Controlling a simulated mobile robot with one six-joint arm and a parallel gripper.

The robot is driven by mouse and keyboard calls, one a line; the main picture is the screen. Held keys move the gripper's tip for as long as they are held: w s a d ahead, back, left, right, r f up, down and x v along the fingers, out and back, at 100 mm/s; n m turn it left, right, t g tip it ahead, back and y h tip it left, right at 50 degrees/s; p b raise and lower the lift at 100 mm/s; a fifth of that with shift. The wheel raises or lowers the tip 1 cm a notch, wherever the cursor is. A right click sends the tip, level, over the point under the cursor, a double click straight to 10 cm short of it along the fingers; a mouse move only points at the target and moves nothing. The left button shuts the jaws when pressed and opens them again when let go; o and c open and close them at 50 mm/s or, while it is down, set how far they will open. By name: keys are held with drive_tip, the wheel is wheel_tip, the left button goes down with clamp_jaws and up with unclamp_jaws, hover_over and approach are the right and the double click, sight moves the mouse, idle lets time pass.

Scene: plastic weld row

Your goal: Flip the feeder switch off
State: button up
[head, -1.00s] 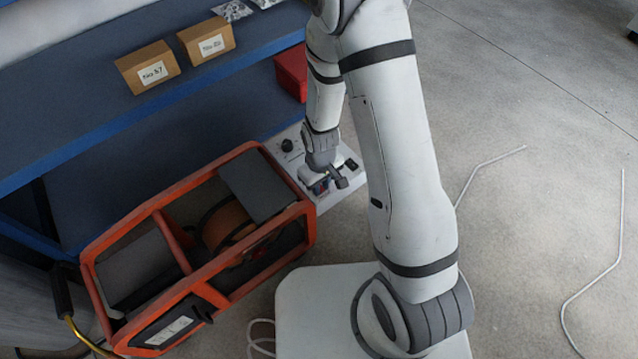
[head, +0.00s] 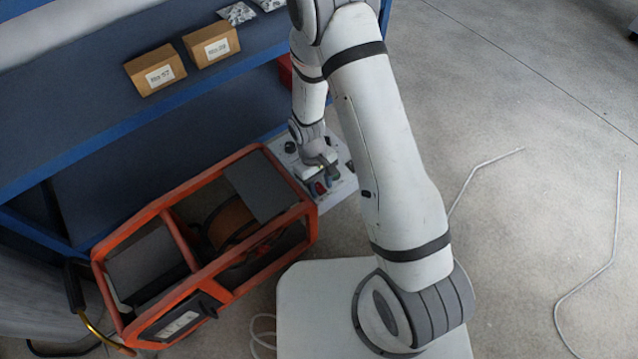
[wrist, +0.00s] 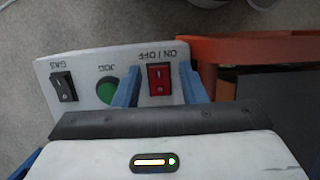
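The feeder's red ON/OFF rocker switch (wrist: 159,79) sits on a pale control panel (wrist: 140,58) in the wrist view. My gripper (wrist: 161,70) is open and empty, with one blue finger on each side of the red switch. Whether the fingers touch the panel or the switch I cannot tell. The panel also shows in the head view (head: 348,186), partly hidden by my arm. The feeder's orange frame (head: 178,232) with a wire spool (head: 228,222) stands left of the panel.
A green JOG button (wrist: 107,91) is beside my finger, and a black GAS rocker (wrist: 63,86) is further left. A blue shelf (head: 90,110) holds two cardboard boxes (head: 155,72) (head: 211,46). A red bin (head: 285,72) is mostly behind my arm. Floor at the right is largely open.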

drive_tip(key=shift+o, duration=0.2)
drive_tip(key=shift+w+r, duration=0.1)
drive_tip(key=shift+r, duration=0.2)
drive_tip(key=p+v, duration=0.2)
drive_tip(key=v, duration=0.5)
drive_tip(key=shift+r, duration=0.1)
drive_tip(key=d+r+m+t+p, duration=0.15)
drive_tip(key=r+p, duration=0.25)
drive_tip(key=r, duration=0.5)
drive_tip(key=s+d+r+m+y+p, duration=0.15)
drive_tip(key=r+p, duration=0.25)
drive_tip(key=r, duration=0.6)
drive_tip(key=d+r+t+p, duration=0.1)
drive_tip(key=d+r+p, duration=0.2)
drive_tip(key=r, duration=0.6)
drive_tip(key=s+d+r+m+p, duration=0.1)
drive_tip(key=s+r+p, duration=0.3)
drive_tip(key=r, duration=0.4)
drive_tip(key=s+d+r+m+t+p, duration=0.1)
drive_tip(key=s+d+r+p, duration=0.2)
drive_tip(key=r, duration=0.5)
drive_tip(key=s+d+r+m+t+p, duration=0.1)
drive_tip(key=s+r+p, duration=0.3)
drive_tip(key=r, duration=0.5)
drive_tip(key=shift+s+d+m+p, duration=0.4)
drive_tip(key=shift+d+p, duration=0.15)
drive_tip(key=shift+d, duration=0.25)
